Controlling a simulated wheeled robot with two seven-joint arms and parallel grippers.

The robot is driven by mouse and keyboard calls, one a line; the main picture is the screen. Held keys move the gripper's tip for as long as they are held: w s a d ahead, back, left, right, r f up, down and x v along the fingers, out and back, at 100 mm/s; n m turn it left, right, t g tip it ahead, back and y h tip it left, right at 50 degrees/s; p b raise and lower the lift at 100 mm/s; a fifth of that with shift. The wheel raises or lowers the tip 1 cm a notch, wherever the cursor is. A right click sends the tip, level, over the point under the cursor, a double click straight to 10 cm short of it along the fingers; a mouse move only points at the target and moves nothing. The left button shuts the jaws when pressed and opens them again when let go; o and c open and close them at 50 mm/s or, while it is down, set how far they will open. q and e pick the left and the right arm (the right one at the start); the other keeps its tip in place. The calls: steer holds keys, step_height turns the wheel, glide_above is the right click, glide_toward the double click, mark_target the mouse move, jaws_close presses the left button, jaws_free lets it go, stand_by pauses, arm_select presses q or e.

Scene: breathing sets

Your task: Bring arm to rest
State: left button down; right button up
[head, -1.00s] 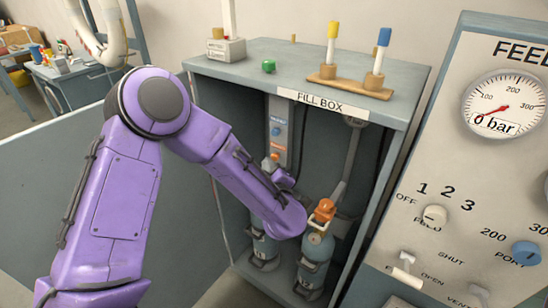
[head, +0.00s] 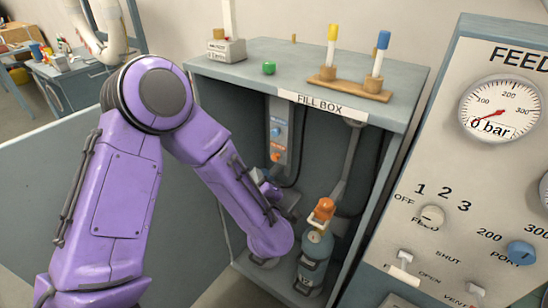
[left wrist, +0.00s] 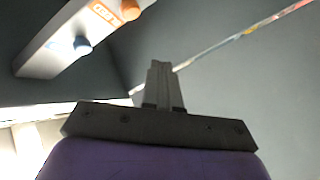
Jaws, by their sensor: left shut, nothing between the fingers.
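My left arm (head: 215,165) is purple and reaches from the left into the open fill box (head: 322,104). Its forearm slopes down into the box, and the wrist hides most of the left cylinder. My left gripper (left wrist: 161,68) shows in the left wrist view with its fingers together and nothing between them. It points toward the box's inner walls, near a panel with a blue and an orange knob (left wrist: 70,35). My right gripper is in neither view.
A grey cylinder with an orange top (head: 314,255) stands in the box, right of my wrist. On the box top are a green knob (head: 268,68) and a wooden stand (head: 349,85) with yellow and blue-topped posts. The feed panel (head: 455,180) stands at the right, its gauge reading 0 bar.

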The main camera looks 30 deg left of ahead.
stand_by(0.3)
arm_select(q)
steer(key=s+d+f+m+g+h+b, duration=0.15)
steer(key=s+f+m+h, duration=0.25)
steer(key=f, duration=0.6)
steer(key=s+d+f+m+g+h, duration=0.2)
steer(key=s+f+m+h, duration=0.2)
steer(key=f, duration=0.5)
steer(key=s+a+f+m+g, duration=0.1)
steer(key=s+f+g, duration=0.2)
steer(key=s+f, duration=0.3)
steer(key=s+a+f+m+g+b, duration=0.1)
steer(key=s+f, duration=0.6)
steer(key=s, duration=0.7)
steer(key=shift+a+f+m+g, duration=0.25)
steer(key=shift+m+g, duration=0.35)
steer(key=shift+g, duration=0.55)
steer(key=shift+s, duration=0.1)
steer(key=shift+a, duration=0.1)
